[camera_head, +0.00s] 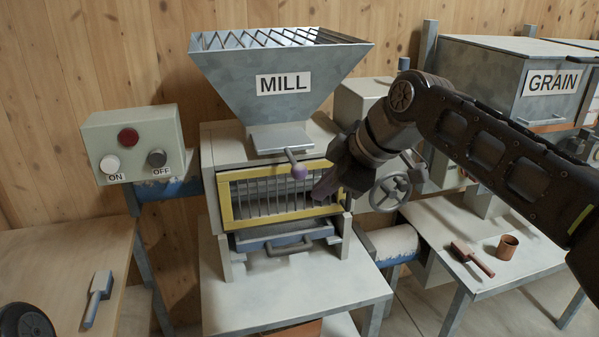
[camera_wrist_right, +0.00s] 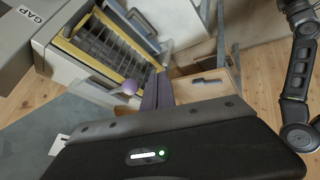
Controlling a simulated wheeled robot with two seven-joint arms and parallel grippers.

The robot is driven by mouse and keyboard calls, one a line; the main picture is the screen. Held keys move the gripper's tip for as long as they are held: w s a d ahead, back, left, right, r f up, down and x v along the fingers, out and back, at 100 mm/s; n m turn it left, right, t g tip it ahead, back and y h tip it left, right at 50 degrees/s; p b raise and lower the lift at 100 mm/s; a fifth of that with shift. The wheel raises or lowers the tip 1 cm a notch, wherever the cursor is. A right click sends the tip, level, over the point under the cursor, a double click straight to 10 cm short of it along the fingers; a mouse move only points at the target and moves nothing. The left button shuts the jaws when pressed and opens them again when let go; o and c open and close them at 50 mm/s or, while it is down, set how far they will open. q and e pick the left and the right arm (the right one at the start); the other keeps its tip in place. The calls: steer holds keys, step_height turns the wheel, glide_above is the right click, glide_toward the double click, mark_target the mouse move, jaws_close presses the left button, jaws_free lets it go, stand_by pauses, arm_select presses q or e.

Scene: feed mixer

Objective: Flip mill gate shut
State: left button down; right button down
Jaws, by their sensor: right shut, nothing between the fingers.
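The mill (camera_head: 280,80) has a grey hopper above a pale body with a yellow-framed barred front (camera_head: 280,198). In the right wrist view the knob (camera_wrist_right: 126,86) lies beside the shut fingers (camera_wrist_right: 158,92), with a small gap. My left gripper is not in view.
An ON/OFF switch box (camera_head: 140,145) stands left of the mill. A handwheel (camera_head: 390,192) is close to the right of my gripper. A blue-fronted drawer (camera_head: 285,242) sits below the bars.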

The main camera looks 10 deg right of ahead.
steer(key=s+d+r+n, duration=0.1)
steer(key=s+r, duration=0.2)
steer(key=r, duration=0.2)
steer(key=shift+r, duration=0.35)
steer(key=shift+f, duration=0.1)
steer(key=w+a+f+p, duration=0.2)
steer(key=w+f, duration=0.4)
steer(key=w, duration=0.3)
steer(key=shift+w+a+f+p, duration=0.15)
steer(key=shift+a+f+p, duration=0.2)
steer(key=shift+p, duration=0.1)
